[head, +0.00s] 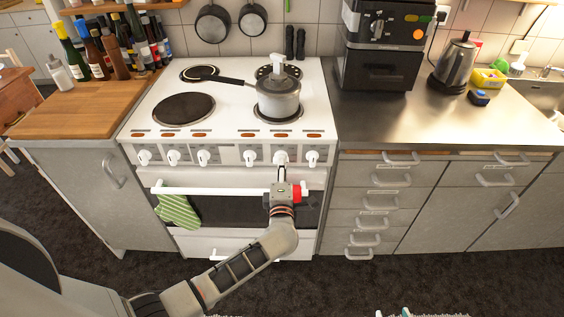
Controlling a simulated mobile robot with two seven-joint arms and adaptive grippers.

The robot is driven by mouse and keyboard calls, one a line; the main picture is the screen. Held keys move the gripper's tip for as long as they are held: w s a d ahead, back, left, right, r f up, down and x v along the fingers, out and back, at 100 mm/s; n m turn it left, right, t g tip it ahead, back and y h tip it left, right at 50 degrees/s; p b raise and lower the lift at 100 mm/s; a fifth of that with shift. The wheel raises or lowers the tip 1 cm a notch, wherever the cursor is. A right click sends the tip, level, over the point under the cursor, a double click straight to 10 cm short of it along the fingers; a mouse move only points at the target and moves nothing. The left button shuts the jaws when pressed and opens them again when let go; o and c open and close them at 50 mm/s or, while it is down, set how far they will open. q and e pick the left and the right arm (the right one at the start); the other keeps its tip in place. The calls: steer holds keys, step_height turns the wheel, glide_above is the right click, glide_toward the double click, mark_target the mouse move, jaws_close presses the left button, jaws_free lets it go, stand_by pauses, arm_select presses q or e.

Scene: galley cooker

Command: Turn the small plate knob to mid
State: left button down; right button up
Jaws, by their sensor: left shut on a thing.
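A white cooker (230,100) has a row of several white knobs along its front panel. My left gripper (281,170) reaches up in front of the oven door and is shut on a knob (281,157), the second from the right. The gripper partly hides the lower part of this knob, and its exact pointer angle is too small to read. Which knob belongs to the small plate cannot be read from the markings. A smaller plate (199,74) lies at the back left of the hob. My right gripper is not in view.
A lidded pot (279,100) with a long black handle stands on the front right plate. The large front left plate (184,109) is bare. A green striped cloth (179,211) hangs on the white oven handle. Drawers with protruding handles (371,224) are to the right.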

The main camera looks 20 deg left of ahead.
arm_select(q)
steer(key=shift+f, duration=0.15)
stand_by(0.4)
steer(key=c, duration=2)
jaws_free()
steer(key=v, duration=1.2)
